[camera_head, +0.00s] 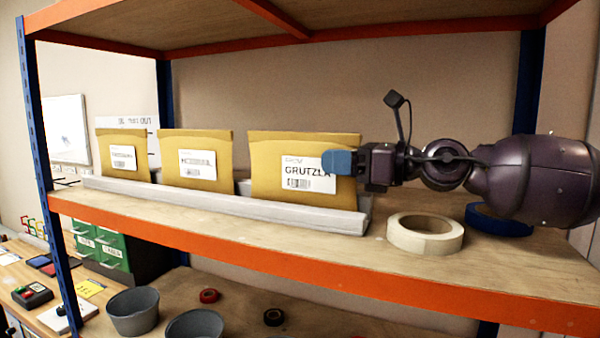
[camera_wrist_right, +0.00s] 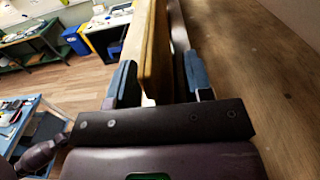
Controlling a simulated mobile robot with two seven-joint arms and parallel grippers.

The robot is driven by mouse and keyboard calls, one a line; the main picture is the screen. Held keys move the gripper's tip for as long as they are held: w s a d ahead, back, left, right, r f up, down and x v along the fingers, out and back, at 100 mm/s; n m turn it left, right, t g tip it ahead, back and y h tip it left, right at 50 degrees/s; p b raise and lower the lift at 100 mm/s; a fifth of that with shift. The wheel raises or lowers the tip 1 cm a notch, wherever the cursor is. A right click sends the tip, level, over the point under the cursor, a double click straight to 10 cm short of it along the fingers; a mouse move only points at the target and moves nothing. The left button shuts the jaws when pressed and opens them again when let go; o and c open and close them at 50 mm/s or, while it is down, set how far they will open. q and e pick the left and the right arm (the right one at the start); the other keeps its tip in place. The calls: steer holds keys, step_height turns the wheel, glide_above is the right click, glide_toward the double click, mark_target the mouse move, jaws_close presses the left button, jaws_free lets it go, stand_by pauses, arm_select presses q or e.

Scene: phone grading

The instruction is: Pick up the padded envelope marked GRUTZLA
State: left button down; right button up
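The yellow padded envelope marked GRUTZLA (camera_head: 270,182) stands upright in a pale rack (camera_head: 220,206) on the shelf, the rightmost of three envelopes. My right gripper (camera_head: 338,162) reaches in from the right at the envelope's right edge. One blue finger covers the end of the label. In the right wrist view, the envelope (camera_wrist_right: 157,50) stands edge-on between the two blue fingers of the gripper (camera_wrist_right: 160,80). The fingers are apart, with a gap visible on the left side of the envelope. My left gripper is not in view.
Two other envelopes, middle (camera_head: 197,172) and left (camera_head: 116,172), stand in the same rack. A cream tape roll (camera_head: 425,234) and a blue roll (camera_head: 498,221) lie on the shelf below my right arm. The upper shelf (camera_head: 330,30) hangs overhead.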

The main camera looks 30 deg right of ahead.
jaws_close()
steer(key=shift+r, duration=0.15)
